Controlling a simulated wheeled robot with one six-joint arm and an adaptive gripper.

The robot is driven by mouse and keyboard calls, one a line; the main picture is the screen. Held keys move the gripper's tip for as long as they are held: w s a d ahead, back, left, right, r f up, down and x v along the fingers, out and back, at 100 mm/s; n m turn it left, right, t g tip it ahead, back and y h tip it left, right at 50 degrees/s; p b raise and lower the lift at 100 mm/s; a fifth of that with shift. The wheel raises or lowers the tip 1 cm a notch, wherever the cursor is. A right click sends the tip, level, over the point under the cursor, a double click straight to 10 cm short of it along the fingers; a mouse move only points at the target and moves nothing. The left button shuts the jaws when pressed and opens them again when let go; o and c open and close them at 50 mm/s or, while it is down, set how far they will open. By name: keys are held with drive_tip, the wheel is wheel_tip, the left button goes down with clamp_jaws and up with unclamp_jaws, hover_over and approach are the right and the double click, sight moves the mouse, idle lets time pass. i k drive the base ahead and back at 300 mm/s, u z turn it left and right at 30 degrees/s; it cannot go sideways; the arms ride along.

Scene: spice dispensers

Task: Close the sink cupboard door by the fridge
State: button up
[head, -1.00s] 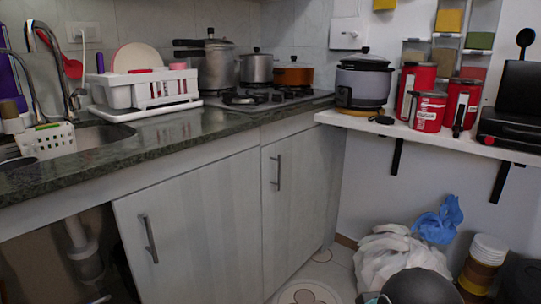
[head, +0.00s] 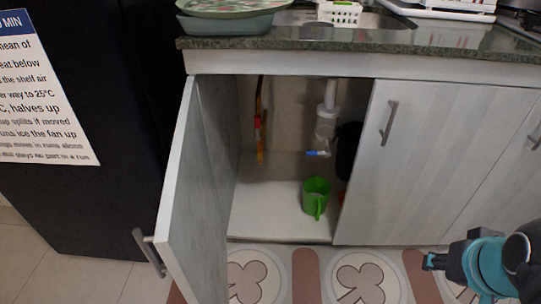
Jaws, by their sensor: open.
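The sink cupboard door (head: 190,200) by the fridge stands wide open in the head view. It is hinged on the left of the opening and swings out toward me, with its bar handle (head: 149,252) on the near edge. Inside the sink cupboard (head: 265,208), a green mug (head: 316,198) stands on the floor, below a white drain pipe (head: 328,98). Part of my arm shows at the lower right, well apart from the door.
The black fridge (head: 90,195) with a paper notice (head: 40,90) stands close left of the door. The neighbouring cupboard door (head: 400,165) is shut. A green-topped tub (head: 228,20) sits on the counter (head: 300,38). The patterned floor before the cupboard looks clear.

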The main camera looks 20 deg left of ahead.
sight(189, 238)
drive_tip(key=z, duration=1.4)
drive_tip(key=k, duration=1.35)
drive_tip(key=u, duration=2.2)
drive_tip(key=k, duration=0.25)
drive_tip(key=z, duration=0.15)
